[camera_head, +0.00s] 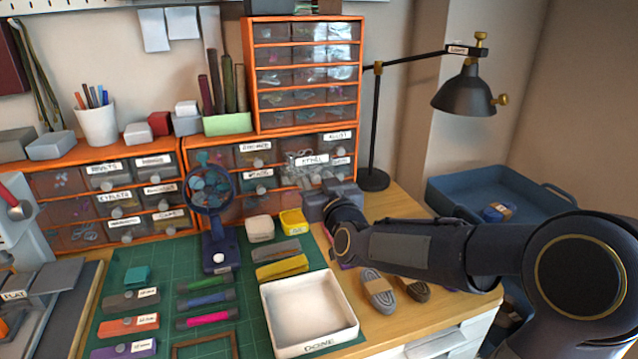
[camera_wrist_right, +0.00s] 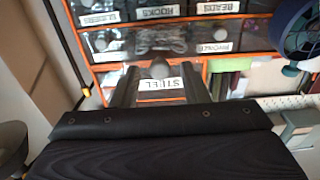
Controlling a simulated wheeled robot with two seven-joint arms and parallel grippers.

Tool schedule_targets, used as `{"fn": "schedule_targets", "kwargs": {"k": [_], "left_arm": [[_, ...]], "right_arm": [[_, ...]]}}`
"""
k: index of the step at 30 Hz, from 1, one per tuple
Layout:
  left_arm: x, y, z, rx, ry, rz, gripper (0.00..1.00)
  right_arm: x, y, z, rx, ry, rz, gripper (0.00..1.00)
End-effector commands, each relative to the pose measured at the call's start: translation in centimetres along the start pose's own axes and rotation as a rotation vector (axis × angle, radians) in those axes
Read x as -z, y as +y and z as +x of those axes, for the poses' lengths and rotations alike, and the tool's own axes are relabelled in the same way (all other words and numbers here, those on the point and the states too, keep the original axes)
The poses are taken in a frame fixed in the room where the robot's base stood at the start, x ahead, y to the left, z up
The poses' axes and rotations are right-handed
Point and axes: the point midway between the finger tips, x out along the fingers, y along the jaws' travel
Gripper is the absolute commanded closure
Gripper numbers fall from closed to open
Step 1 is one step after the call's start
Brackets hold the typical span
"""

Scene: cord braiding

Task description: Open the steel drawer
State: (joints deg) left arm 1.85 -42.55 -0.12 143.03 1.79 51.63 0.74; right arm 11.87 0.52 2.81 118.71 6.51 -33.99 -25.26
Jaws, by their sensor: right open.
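The steel drawer (camera_head: 303,172) is in the lower orange cabinet, with a white STEEL label (camera_head: 312,160) and shiny contents behind its clear front. In the right wrist view, its label (camera_wrist_right: 158,84) and round knob (camera_wrist_right: 160,69) show between my fingers. My right gripper (camera_head: 331,189) is open in front of this drawer, one finger on each side of the knob. My left gripper is not in view.
A black lamp (camera_head: 465,92) stands to the right. A blue bin (camera_head: 455,187) is at the right.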

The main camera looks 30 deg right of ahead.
Motion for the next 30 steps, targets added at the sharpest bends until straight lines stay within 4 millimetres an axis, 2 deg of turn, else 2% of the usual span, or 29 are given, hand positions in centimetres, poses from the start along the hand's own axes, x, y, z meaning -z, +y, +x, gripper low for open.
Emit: {"fn": "schedule_targets", "kwargs": {"k": [5, 12, 18, 30], "left_arm": [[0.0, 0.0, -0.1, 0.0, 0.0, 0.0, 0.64], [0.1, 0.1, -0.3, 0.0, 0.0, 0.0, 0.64], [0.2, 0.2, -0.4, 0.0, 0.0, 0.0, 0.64], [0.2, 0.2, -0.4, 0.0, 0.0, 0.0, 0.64]], "right_arm": [[0.1, 0.0, -0.7, 0.0, 0.0, 0.0, 0.59], [0.2, 0.1, -4.7, -0.001, 0.003, 0.0, 0.59], [0.1, 0.0, -7.3, 0.0, 0.001, 0.0, 0.59], [0.0, 0.0, -7.8, 0.0, 0.0, 0.0, 0.59]]}}
